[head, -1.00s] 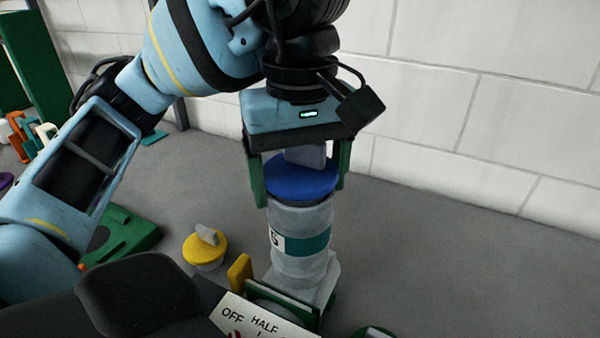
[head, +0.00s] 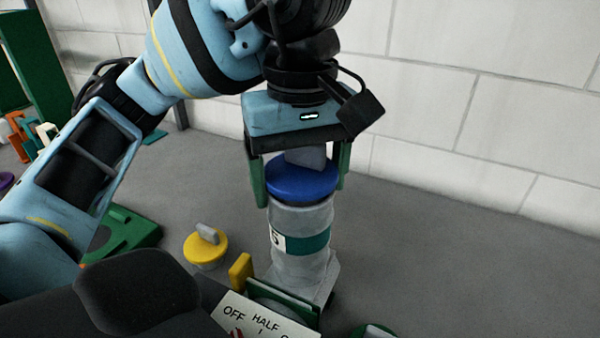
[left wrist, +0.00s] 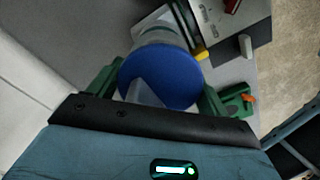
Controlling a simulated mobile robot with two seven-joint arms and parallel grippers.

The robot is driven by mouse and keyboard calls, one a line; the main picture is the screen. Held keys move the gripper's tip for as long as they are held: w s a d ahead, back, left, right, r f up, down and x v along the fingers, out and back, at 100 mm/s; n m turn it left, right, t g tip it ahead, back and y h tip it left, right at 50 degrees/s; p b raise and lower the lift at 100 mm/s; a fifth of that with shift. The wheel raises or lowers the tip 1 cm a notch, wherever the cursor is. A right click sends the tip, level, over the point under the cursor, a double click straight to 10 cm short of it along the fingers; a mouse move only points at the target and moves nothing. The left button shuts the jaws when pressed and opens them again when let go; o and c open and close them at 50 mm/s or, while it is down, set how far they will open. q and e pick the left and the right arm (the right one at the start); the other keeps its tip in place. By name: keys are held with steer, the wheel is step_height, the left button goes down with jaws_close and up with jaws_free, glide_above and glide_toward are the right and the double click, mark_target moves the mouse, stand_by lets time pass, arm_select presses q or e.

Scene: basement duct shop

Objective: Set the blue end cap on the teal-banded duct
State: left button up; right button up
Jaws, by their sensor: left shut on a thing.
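The blue end cap (head: 303,183) is a disc with a grey tab on top. It lies level at the upper end of the grey duct (head: 305,217), which stands upright with a teal band (head: 312,242) and a partly visible label. The cap appears to touch the duct's top; I cannot tell whether it is fully seated. My left gripper (head: 303,190) comes from above and is shut on the cap, one green finger on each side. The left wrist view shows the cap (left wrist: 160,72) between the green fingers, the duct mostly hidden beneath. My right gripper is out of view.
A yellow cap with a grey tab (head: 205,248) and a yellow block (head: 240,271) stand left of the duct. A plate marked OFF and HALF (head: 262,318) is in front. A green fixture (head: 125,232) lies farther left. A block wall (head: 480,120) is behind; the right side is mostly clear.

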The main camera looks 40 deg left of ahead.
mark_target(300, 170)
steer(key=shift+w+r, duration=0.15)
arm_select(q)
steer(key=shift+f, duration=0.6)
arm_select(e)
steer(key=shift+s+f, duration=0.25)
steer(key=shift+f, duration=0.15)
arm_select(q)
steer(key=o, duration=0.7)
steer(key=shift+o, duration=0.2)
steer(key=shift+r, duration=0.1)
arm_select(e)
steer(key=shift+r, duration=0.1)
arm_select(q)
steer(key=shift+r+p, duration=0.85)
steer(key=shift+r, duration=0.65)
steer(key=shift+r+p, duration=0.9)
steer(key=shift+r, duration=0.5)
steer(key=shift+r+p, duration=1.55)
steer(key=shift+r, duration=1)
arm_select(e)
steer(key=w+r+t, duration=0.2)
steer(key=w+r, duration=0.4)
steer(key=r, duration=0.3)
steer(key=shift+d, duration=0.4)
